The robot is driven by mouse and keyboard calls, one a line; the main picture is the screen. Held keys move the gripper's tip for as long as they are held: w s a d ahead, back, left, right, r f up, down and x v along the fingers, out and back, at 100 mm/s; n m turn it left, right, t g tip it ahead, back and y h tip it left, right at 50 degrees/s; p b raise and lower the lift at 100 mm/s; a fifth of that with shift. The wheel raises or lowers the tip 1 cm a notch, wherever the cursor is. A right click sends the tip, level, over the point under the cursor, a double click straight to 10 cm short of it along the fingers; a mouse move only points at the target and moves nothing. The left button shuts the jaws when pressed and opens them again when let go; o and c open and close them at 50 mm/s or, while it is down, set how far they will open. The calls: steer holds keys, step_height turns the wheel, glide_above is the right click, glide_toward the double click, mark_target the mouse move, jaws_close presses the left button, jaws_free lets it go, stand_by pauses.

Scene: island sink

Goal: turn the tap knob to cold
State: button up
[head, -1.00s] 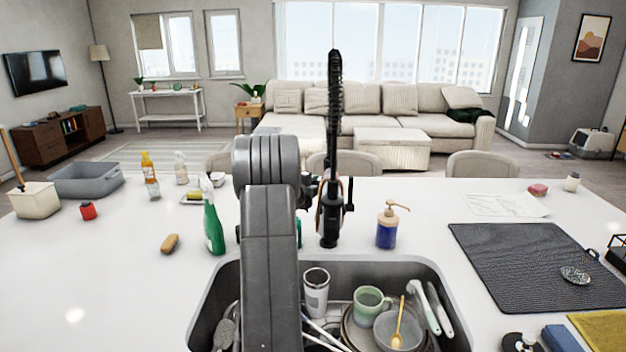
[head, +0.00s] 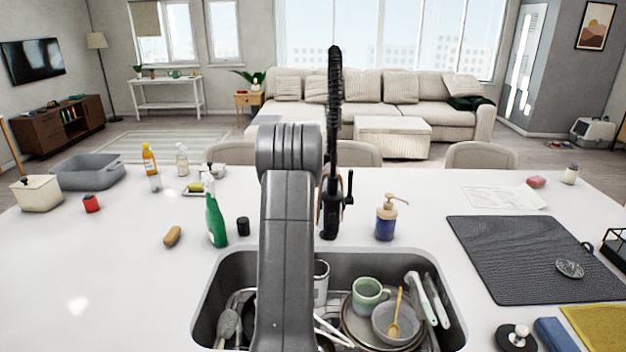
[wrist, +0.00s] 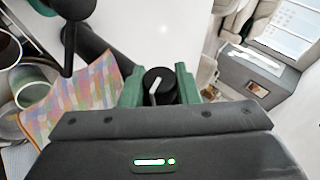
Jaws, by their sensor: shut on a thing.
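A black round knob with a white pointer mark (wrist: 158,84) sits between the green fingertips of my gripper (wrist: 160,88) in the wrist view. The fingers are shut on its two sides. The pointer slants toward the bottom of that picture. The tall black tap (head: 334,120) stands behind the sink in the head view, with a small lever on its right side. Part of a black post, probably the tap, also shows at upper left in the wrist view (wrist: 72,45). In the head view my arm hides the gripper and the knob it holds.
The sink (head: 440,300) holds a green mug (head: 367,294), bowls and utensils. A green spray bottle (head: 214,222) and a black cylinder (head: 243,226) stand left of my arm. A blue soap dispenser (head: 386,222) stands right of the tap. A dark mat (head: 510,255) lies at right.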

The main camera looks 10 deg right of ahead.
steer(key=n+g+y, duration=0.1)
steer(key=g, duration=0.2)
steer(key=shift+g, duration=0.4)
steer(key=shift+g+y, duration=0.3)
steer(key=shift+g, duration=0.7)
steer(key=shift+n+g, duration=0.3)
steer(key=o, duration=1)
steer(key=shift+c, duration=0.2)
steer(key=v, duration=0.7)
steer(key=shift+r, duration=0.25)
